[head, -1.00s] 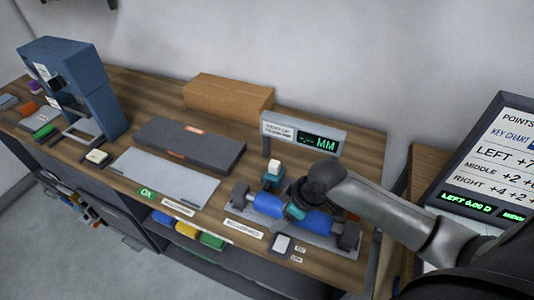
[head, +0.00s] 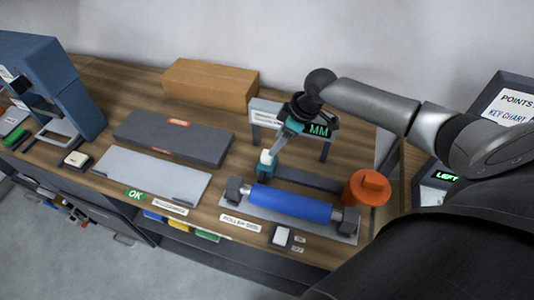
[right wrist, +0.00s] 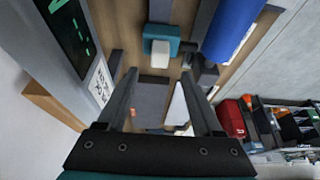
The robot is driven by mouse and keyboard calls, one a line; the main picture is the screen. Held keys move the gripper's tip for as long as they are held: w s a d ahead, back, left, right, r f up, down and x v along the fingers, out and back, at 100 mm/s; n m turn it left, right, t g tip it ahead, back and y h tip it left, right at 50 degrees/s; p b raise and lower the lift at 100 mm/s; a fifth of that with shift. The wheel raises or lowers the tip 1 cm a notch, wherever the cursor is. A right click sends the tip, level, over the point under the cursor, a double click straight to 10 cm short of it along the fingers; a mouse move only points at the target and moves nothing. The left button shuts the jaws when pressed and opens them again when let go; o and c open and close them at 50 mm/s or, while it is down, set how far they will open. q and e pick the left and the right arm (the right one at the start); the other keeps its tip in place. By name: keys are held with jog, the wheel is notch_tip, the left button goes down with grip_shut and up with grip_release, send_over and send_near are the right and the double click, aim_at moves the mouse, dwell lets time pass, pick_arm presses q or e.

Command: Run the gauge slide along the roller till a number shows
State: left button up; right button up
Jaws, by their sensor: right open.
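The blue roller (head: 290,203) lies across dark end blocks on a grey bed; part of it also shows in the right wrist view (right wrist: 235,25). The gauge slide, a teal block (head: 268,173) with a white knob, sits behind the roller's left end, at the dark rail. In the right wrist view the slide (right wrist: 162,33) is just beyond my fingertips, its knob lined up between them. My right gripper (head: 273,152) is open and empty; touching cannot be told. The gauge display (head: 319,130) reads "MM"; my gripper hides part of it. My left gripper is not in view.
An orange round piece (head: 370,188) stands right of the roller. A white-topped button (head: 281,236) is in front. A grey plate (head: 150,176), a dark slab (head: 172,137) and a cardboard box (head: 210,84) lie left and behind. A blue press (head: 45,80) stands far left.

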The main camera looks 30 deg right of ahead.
aim_at(267, 154)
jog(key=b+x, duration=0.1)
jog(key=x, duration=0.7)
jog(key=shift+f, duration=0.1)
grip_shut()
dwell(0.4)
dwell(0.9)
